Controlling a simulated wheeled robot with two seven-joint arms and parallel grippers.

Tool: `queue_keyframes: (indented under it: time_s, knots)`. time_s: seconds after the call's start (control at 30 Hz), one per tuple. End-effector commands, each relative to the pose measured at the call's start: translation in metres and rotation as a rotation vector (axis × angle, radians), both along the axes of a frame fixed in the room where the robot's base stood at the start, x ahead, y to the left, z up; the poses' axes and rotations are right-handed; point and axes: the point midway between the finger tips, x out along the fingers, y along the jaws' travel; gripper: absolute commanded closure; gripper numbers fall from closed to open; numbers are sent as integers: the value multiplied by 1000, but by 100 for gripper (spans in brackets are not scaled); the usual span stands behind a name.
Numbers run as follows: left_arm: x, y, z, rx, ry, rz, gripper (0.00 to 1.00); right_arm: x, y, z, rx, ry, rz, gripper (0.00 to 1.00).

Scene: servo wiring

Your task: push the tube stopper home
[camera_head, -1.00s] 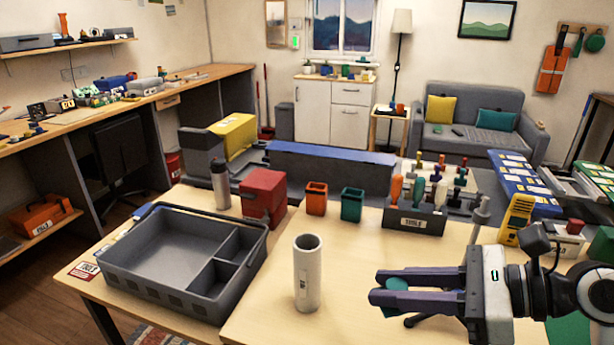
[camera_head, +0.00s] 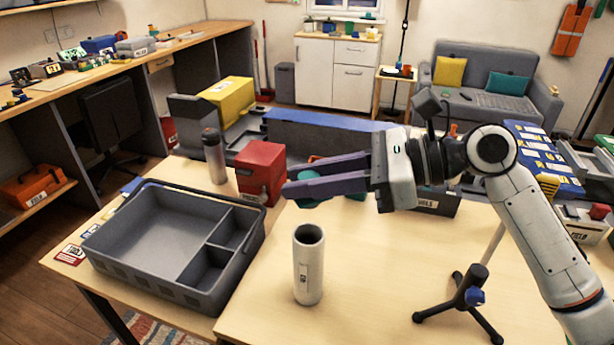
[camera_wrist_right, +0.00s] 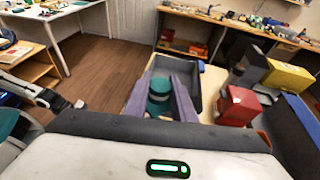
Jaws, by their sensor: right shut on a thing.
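The white tube (camera_head: 308,268) stands upright on the table with its open mouth up. My right gripper (camera_head: 290,182) reaches in from the right, above the tube. Its purple fingers are shut on the teal stopper (camera_head: 307,203), whose lower part shows beneath them. In the head view a gap shows between stopper and tube mouth, and they look roughly lined up. In the right wrist view the stopper (camera_wrist_right: 158,96) sits between the fingers (camera_wrist_right: 160,95). The tube is not clearly seen in that view. My left gripper is not in view.
A grey compartment tray (camera_head: 150,285) stands left of the tube. A red box (camera_head: 260,172) and a grey bottle (camera_head: 214,158) stand behind. A black tripod (camera_head: 465,303) stands to the right. The tabletop around the tube is clear.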

Motion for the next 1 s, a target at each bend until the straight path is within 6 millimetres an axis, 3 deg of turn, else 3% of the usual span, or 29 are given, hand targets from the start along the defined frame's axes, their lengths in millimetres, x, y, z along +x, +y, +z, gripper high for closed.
queue_keyframes:
  time_s: [0.6, 1.0]
  knots:
    - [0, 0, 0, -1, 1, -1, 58, 0, 0, -51, -1, 2, 0, 98]
    - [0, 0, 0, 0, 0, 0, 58, 0, 0, -59, 0, 0, 0, 98]
